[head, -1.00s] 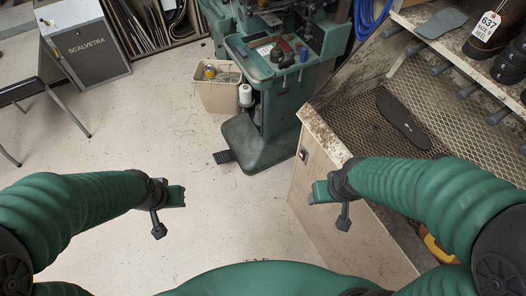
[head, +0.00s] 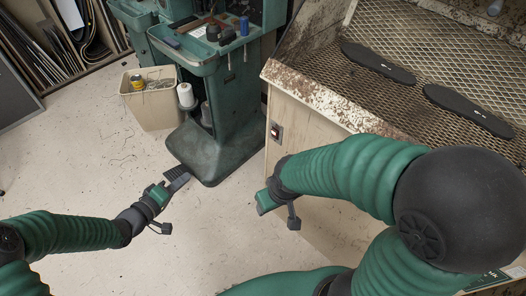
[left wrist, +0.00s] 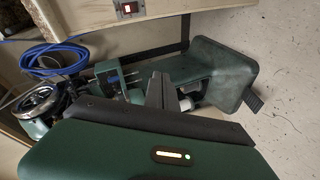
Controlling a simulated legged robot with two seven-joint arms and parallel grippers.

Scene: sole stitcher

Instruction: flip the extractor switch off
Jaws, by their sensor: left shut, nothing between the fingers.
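The extractor switch (head: 276,131) is a small plate with a red rocker on the pale front panel of the mesh-topped bench (head: 313,101).
The green stitcher (head: 205,150) stands left of the bench, with a foot pedal (head: 178,174) near my left gripper. A beige bin (head: 150,108) stands beside it. Black soles (head: 378,62) lie on the mesh. Blue cable (left wrist: 55,60) coils by the bench. Floor is open at left.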

